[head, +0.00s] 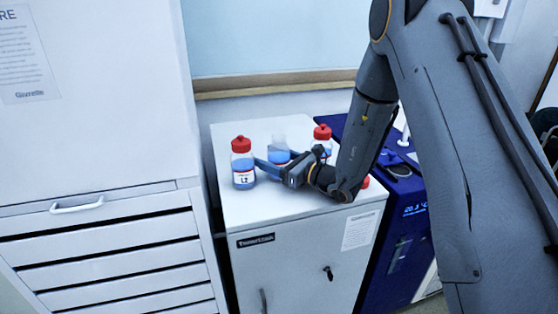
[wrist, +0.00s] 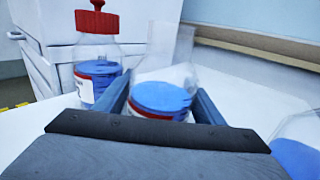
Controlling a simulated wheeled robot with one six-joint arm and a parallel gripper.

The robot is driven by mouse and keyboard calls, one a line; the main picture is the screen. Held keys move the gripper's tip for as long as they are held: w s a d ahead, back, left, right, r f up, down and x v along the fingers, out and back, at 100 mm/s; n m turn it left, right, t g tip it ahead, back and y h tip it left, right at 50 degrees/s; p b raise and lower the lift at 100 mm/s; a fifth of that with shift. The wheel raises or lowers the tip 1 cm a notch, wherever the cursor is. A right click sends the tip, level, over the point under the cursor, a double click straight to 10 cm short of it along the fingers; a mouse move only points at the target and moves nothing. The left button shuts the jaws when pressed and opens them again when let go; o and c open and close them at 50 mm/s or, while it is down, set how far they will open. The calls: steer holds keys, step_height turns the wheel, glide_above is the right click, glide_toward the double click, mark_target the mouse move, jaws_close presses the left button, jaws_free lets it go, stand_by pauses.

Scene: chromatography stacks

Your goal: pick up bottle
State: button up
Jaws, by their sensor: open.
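An uncapped clear bottle (head: 279,152) with blue liquid and a red-edged label stands upright on the white cabinet top. My gripper (head: 288,157) is open around it, with one blue finger on each side. In the wrist view this bottle (wrist: 162,88) stands between the two fingers (wrist: 164,84); its lower part is hidden by the gripper body. I cannot tell whether the fingers touch it. A red-capped bottle marked L2 (head: 243,168) stands to the left, close to the left finger. Another red-capped bottle (head: 322,136) stands to the right, partly hidden by my gripper and arm.
The cabinet top (head: 244,205) is clear at its front left. A red object (head: 365,182) shows partly behind my arm. A blue instrument (head: 405,210) stands to the right, and a drawer unit (head: 110,245) to the left. Another clear vessel (wrist: 298,150) shows at the wrist view's right edge.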

steer(key=c, duration=1.2)
steer(key=shift+o, duration=0.2)
steer(key=shift+r, duration=0.1)
